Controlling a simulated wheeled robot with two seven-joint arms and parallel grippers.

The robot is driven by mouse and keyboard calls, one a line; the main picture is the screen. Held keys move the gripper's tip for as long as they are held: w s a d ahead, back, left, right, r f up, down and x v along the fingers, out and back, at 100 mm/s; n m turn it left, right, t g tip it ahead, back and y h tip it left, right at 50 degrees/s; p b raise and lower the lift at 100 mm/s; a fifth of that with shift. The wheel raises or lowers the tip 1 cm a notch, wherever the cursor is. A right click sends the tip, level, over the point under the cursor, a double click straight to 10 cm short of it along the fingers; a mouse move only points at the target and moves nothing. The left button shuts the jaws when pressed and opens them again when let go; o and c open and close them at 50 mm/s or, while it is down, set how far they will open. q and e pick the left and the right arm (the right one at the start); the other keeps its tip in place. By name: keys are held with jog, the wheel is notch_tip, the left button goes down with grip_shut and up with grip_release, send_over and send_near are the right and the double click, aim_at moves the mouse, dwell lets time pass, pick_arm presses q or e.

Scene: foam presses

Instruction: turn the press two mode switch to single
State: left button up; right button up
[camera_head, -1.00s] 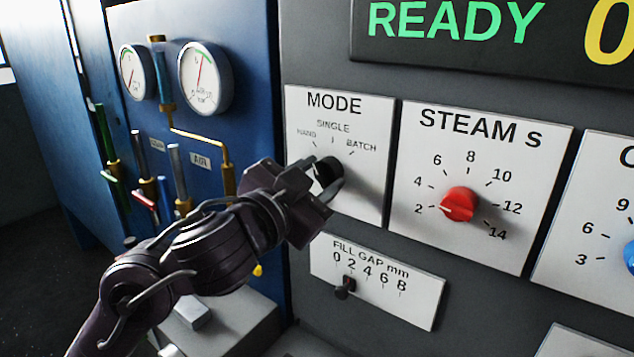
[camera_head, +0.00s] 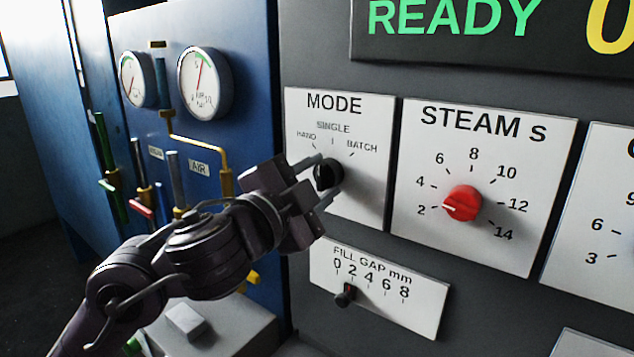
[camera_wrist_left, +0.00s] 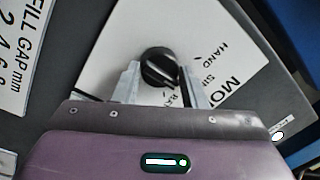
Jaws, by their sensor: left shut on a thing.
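The black mode switch knob (camera_head: 329,172) sits on the white MODE plate (camera_head: 365,202), which is marked HAND, SINGLE and BATCH. My left gripper (camera_head: 316,181) reaches the knob from the lower left, with one finger above it and one below. In the left wrist view the knob (camera_wrist_left: 159,67) is between the two grey fingers of my left gripper (camera_wrist_left: 160,82), shut on it. A pale line crosses the knob face there, but I cannot tell surely which mark it points to. My right gripper is not in view.
To the right is the STEAM S plate with a red knob (camera_head: 463,203). Below is the FILL GAP plate with a small black slider (camera_head: 345,295). A display (camera_head: 480,30) reads READY above. Gauges (camera_head: 205,82) and coloured pipes are on the blue cabinet at left.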

pick_arm(q)
jog(key=shift+f, duration=0.15)
jog(key=o, duration=0.9)
jog(key=shift+o, duration=0.2)
jog(key=v, duration=0.8)
jog(key=shift+d, duration=0.1)
